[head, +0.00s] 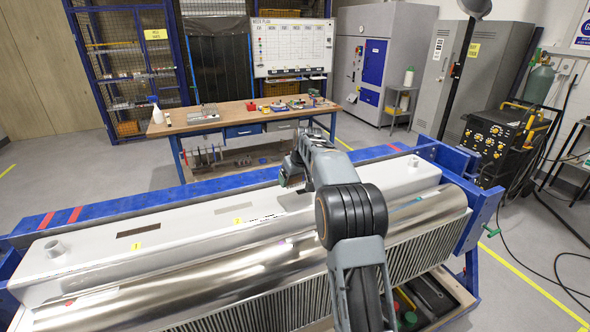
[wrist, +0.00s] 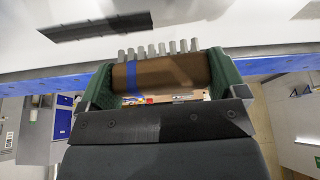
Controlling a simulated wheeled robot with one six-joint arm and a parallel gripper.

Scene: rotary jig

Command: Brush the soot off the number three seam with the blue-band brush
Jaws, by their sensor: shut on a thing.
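My gripper (wrist: 162,82) is shut on a brush (wrist: 185,75) with a brown wooden body, a blue band (wrist: 131,76) and a row of grey bristle tufts. Green fingers clasp both its ends. In the head view my gripper (head: 290,176) is over the far side of the white workpiece (head: 80,250), and my arm hides part of it.
The blue jig frame (head: 485,212) surrounds the workpiece, with a polished metal cylinder side (head: 220,265) towards me. A wooden workbench (head: 240,118) stands behind. A black and yellow machine (head: 497,140) and hoses are at right. Open floor lies behind the jig at left.

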